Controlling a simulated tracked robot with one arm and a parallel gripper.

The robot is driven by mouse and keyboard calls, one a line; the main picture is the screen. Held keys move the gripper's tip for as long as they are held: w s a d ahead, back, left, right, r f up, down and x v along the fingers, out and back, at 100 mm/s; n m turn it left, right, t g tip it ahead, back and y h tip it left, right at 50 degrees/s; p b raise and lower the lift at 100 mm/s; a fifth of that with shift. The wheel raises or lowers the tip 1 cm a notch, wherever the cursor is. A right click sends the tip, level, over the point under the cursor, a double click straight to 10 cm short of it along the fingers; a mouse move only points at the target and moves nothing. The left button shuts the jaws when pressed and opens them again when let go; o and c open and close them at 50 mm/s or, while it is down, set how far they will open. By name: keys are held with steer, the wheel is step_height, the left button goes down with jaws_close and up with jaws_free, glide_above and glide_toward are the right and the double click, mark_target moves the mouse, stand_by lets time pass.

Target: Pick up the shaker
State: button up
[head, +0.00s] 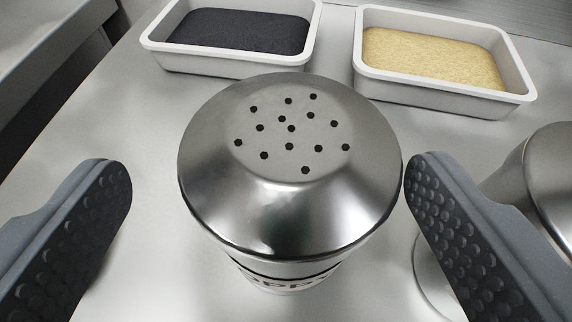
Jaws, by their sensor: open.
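The shaker (295,215) stands upright in the middle of the head view. It has a shiny metal dome lid with several dark holes, and a pale label with partly visible dark letters below. My gripper (266,185) is open, with one dark, studded finger on each side of the shaker. The left finger is clearly apart from it. The right finger looks very close to the lid's edge, and I cannot tell whether it touches. The lower part of the shaker is mostly hidden under its lid.
A white tray of dark powder (237,30) and a white tray of yellowish grains (434,58) stand behind the shaker. Another metal container (548,175) stands close by on the right, partly behind my right finger. The pale worktop (130,125) is clear on the left.

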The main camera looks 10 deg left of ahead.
mark_target(288, 136)
steer(key=shift+d+b+x, duration=0.15)
steer(key=shift+b+x, duration=0.1)
steer(key=shift+x, duration=0.95)
steer(key=shift+d+b+x, duration=0.2)
steer(key=shift+b+x, duration=0.05)
steer(key=shift+x, duration=0.95)
steer(key=shift+w, duration=0.3)
steer(key=c, duration=1.2)
